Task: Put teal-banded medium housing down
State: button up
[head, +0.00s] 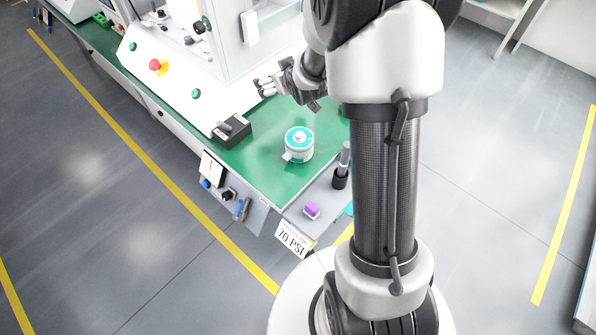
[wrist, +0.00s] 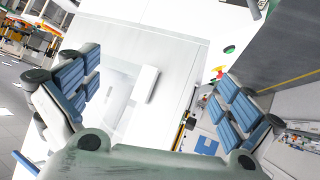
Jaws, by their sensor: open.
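The teal-banded medium housing (head: 299,144) is a white round part with a teal ring on top. It stands upright on the green bench top (head: 262,165), near the bench's front corner in the head view. My gripper (head: 262,87) is open and empty, behind and to the left of the housing and clear of it, close to the white press. In the wrist view my gripper's two blue-padded fingers (wrist: 150,95) are spread wide with nothing between them. The housing does not show in the wrist view.
A black block (head: 231,130) with a grey handle sits left of the housing. The press panel has a red button (head: 155,65) and green ones. A purple item (head: 312,210) and a dark holder (head: 340,178) are at the bench's end. Bare green surface surrounds the housing.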

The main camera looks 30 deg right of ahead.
jog(key=s+a+r+g, duration=0.1)
jog(key=s+a+r, duration=0.3)
jog(key=s+r, duration=0.25)
jog(key=s+a+r+g, duration=0.1)
jog(key=s+a+r, duration=0.1)
jog(key=s, duration=0.8)
jog(key=s+a+r+g+y, duration=0.1)
jog(key=s+a, duration=0.4)
jog(key=s, duration=0.5)
jog(key=s+a+r+g+y, duration=0.1)
jog(key=s+a+r+g, duration=0.1)
jog(key=s, duration=0.8)
jog(key=shift+a+r+m+g, duration=0.35)
jog(key=shift+a+g, duration=0.35)
jog(key=shift+a, duration=0.25)
